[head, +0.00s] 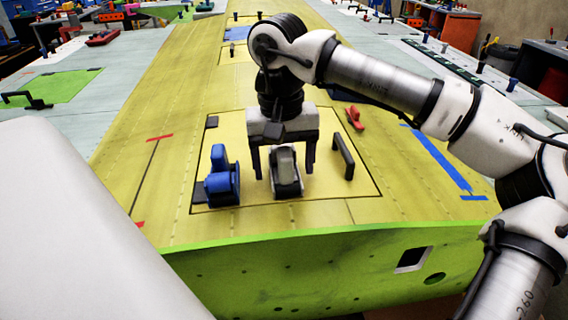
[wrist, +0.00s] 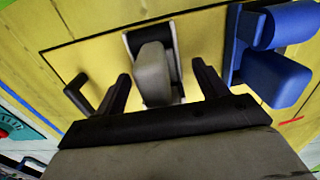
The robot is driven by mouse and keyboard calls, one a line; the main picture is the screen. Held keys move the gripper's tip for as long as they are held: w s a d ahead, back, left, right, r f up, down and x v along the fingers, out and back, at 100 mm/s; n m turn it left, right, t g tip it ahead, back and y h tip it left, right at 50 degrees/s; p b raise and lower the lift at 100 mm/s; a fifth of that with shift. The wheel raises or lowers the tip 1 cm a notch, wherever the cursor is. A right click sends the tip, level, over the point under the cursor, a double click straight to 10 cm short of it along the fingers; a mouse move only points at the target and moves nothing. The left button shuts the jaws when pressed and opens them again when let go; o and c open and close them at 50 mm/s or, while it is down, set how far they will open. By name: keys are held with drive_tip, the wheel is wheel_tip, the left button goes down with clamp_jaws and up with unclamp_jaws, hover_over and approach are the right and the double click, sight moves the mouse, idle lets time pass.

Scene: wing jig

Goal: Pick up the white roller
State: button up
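The white roller (head: 287,183) stands on the yellow panel, with a grey upper part and a pale frame on a dark base. It also shows in the wrist view (wrist: 154,75), ahead of the fingers. My gripper (head: 284,170) is open above the panel, pointing down, with one finger on each side of the roller. In the wrist view my gripper (wrist: 161,78) shows gaps between both fingers and the roller, and nothing is held.
A blue roller-like tool (head: 222,180) stands close left of my gripper. A black handle (head: 343,157) rises on the right. A red clamp (head: 355,118) lies behind it. Blue tape (head: 440,160) marks the skin farther right. The green front edge (head: 330,238) is near.

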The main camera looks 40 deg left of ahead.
drive_tip(key=c, duration=1.1)
drive_tip(key=shift+r, duration=0.15)
wheel_tip(320, 180, up, 10)
drive_tip(key=shift+f+b, duration=0.1)
drive_tip(key=shift+b, duration=0.8)
drive_tip(key=o, duration=0.6)
drive_tip(key=shift+c, duration=0.2)
drive_tip(key=c, duration=0.4)
drive_tip(key=shift+o, duration=0.2)
drive_tip(key=shift+f, duration=0.1)
